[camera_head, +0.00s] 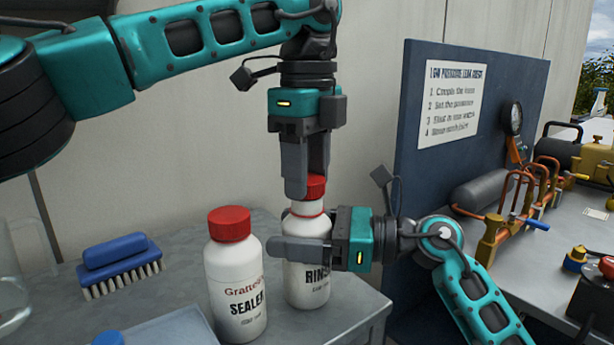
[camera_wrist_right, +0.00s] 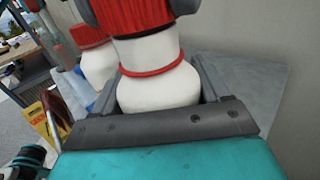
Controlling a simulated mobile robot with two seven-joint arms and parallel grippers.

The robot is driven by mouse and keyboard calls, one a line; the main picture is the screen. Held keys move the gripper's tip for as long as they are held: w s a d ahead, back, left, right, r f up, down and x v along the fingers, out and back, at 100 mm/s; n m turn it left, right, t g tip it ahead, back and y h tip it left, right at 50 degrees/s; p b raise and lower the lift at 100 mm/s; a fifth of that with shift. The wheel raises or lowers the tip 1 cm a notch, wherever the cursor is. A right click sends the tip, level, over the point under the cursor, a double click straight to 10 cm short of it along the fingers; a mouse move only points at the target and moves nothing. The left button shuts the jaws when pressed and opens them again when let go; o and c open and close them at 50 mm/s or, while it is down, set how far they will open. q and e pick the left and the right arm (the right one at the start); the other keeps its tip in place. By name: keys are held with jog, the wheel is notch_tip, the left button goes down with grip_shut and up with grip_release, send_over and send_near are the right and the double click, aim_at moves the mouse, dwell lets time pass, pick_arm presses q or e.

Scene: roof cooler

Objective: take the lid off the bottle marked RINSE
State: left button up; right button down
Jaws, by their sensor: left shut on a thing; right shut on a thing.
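The white RINSE bottle (camera_head: 307,283) stands upright on the grey table; its neck also shows in the right wrist view (camera_wrist_right: 155,88). My right gripper (camera_head: 300,248) is shut around its upper body from the side. My left gripper (camera_head: 309,188) comes down from above and is shut on the red lid (camera_head: 317,186), which its fingers partly hide. The lid also shows in the right wrist view (camera_wrist_right: 132,18). White neck shows between the lid and a thin red ring (camera_wrist_right: 152,67) below. I cannot tell whether the lid still touches the neck.
The white SEALER bottle (camera_head: 235,283), with a red lid, stands close on the left. A blue brush (camera_head: 118,262) lies further left, beside a clear container (camera_head: 10,280).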

pick_arm(q)
jog(key=shift+r, duration=0.25)
jog(key=shift+r, duration=2)
pick_arm(e)
grip_release()
jog(key=shift+d, duration=0.1)
jog(key=s+d, duration=0.2)
jog(key=d, duration=0.9)
jog(key=shift+d, duration=0.35)
